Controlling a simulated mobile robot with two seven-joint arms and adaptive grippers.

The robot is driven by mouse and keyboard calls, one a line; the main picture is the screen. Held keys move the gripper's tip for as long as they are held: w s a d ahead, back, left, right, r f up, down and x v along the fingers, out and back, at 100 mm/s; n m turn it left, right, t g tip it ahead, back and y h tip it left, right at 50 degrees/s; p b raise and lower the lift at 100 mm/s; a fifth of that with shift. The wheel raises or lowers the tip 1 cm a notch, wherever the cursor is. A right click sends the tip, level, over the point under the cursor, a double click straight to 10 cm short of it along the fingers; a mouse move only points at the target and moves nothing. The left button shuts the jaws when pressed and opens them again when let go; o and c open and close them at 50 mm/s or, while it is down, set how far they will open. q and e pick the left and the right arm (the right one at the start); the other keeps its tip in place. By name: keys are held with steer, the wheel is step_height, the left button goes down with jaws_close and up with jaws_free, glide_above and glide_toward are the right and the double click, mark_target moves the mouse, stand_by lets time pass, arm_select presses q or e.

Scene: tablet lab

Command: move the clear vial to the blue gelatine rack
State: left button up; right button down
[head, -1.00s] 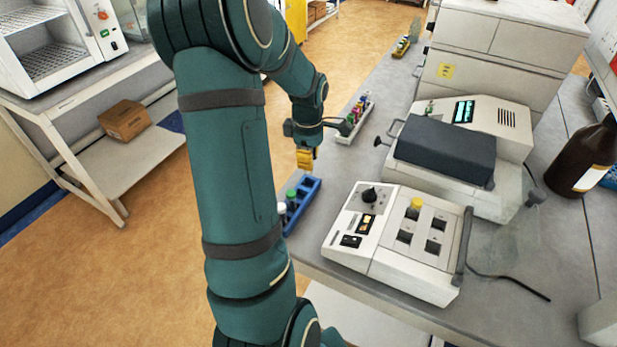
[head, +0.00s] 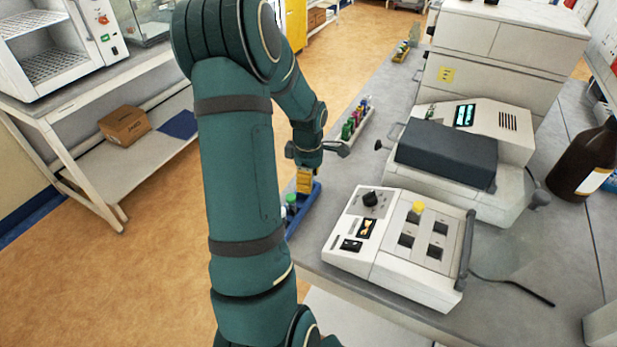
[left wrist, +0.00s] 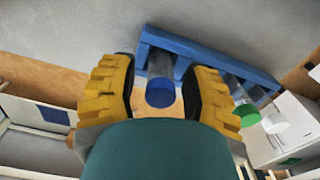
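The blue rack (head: 305,210) stands at the left edge of the grey bench, partly hidden by my left arm. My left gripper (head: 305,182), with yellow fingers, is down at its far end. In the left wrist view, a clear vial with a blue cap (left wrist: 160,93) stands between the fingers of my left gripper (left wrist: 165,85), in line with the blue rack (left wrist: 200,55). Gaps show on both sides of the vial, so the fingers look open around it. How deep it sits in the rack is hidden. My right gripper is not in view.
A green-capped vial (left wrist: 246,114) and a white-capped vial (left wrist: 274,122) stand in the same rack beside the right finger. A white block device (head: 395,245) with a yellow-capped vial (head: 418,207) is right of the rack. A pale rack of coloured vials (head: 355,125) lies beyond.

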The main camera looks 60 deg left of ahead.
arm_select(q)
steer(key=shift+r, duration=0.2)
steer(key=shift+r, duration=0.3)
step_height(320, 180, up, 12)
steer(key=p, duration=0.2)
steer(key=shift+f, duration=0.25)
steer(key=shift+s+f, duration=0.1)
stand_by(0.3)
